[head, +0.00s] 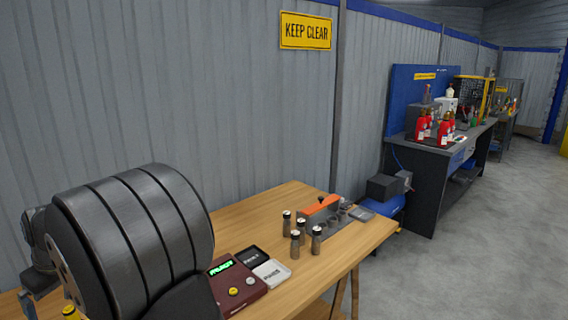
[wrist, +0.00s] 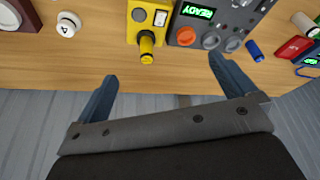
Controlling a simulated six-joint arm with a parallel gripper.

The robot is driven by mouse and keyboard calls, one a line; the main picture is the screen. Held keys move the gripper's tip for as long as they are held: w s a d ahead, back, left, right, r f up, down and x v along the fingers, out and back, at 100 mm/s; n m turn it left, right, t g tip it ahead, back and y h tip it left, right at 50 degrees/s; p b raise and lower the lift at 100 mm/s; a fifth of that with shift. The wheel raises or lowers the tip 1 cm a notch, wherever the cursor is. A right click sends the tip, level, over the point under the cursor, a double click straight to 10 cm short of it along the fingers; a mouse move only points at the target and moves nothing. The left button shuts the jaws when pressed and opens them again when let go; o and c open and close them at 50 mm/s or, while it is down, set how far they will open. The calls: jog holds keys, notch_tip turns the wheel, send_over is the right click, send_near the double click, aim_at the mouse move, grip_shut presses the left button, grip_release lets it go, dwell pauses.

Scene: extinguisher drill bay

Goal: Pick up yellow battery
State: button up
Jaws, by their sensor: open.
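In the wrist view, the yellow battery (wrist: 147,46) is a short yellow cylinder with a darker end, at the near side of a yellow box (wrist: 133,20). I cannot tell whether it touches the box. My gripper (wrist: 162,68) is open and empty, with its two blue-grey fingers spread wide. The battery lies beyond the fingertips, between their lines and a little left of centre.
In the wrist view, a grey unit (wrist: 215,25) reading READY stands right of the yellow box. A blue cylinder (wrist: 255,50) lies farther right, a white cylinder (wrist: 68,24) left. In the head view, several dark cylinders (head: 295,244) stand on the wooden table (head: 345,252).

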dwell(0.3)
jog(key=c, duration=1)
jog(key=shift+o, duration=0.2)
jog(key=shift+a, duration=0.1)
jog(key=m+g+h, duration=0.1)
jog(key=m+h, duration=0.2)
jog(key=h, duration=0.1)
send_over(68, 308)
jog(key=f, duration=1.2)
jog(key=shift+s+a+f, duration=0.15)
jog(key=shift+s+f, duration=0.15)
jog(key=shift+w+d+f, duration=0.15)
jog(key=shift+f, duration=1.2)
jog(key=shift+w+d+f, duration=0.1)
jog(key=shift+f, duration=1.2)
